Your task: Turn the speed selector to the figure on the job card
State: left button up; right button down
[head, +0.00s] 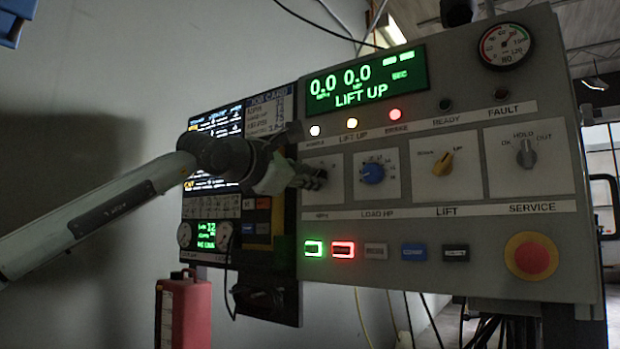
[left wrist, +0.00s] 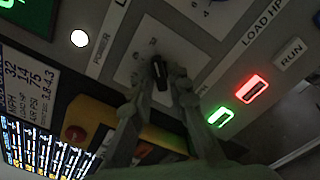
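The speed selector is the leftmost dial on the grey panel, with MPH beneath its plate (head: 317,187). Its black knob (left wrist: 159,72) points toward the top of the left wrist view; I cannot read the figure it points at. My left gripper (head: 307,177) is at this dial and hides most of it in the head view. In the left wrist view its two fingertips (left wrist: 159,82) close in on either side of the knob. The job card (head: 268,115) is left of the panel; in the left wrist view the card (left wrist: 28,85) seems to read 32 beside MPH. My right gripper is out of view.
The display (head: 365,78) reads 0.0, 0.0 and LIFT UP. To the right are the blue load dial (head: 372,173), yellow lift knob (head: 443,163), service knob (head: 526,153) and red stop button (head: 531,256). Lit green (head: 314,249) and red (head: 343,249) buttons lie below the selector.

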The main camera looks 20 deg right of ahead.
pick_arm(q)
jog(key=shift+o, duration=1)
jog(key=v, duration=1.2)
jog(key=shift+s, duration=0.1)
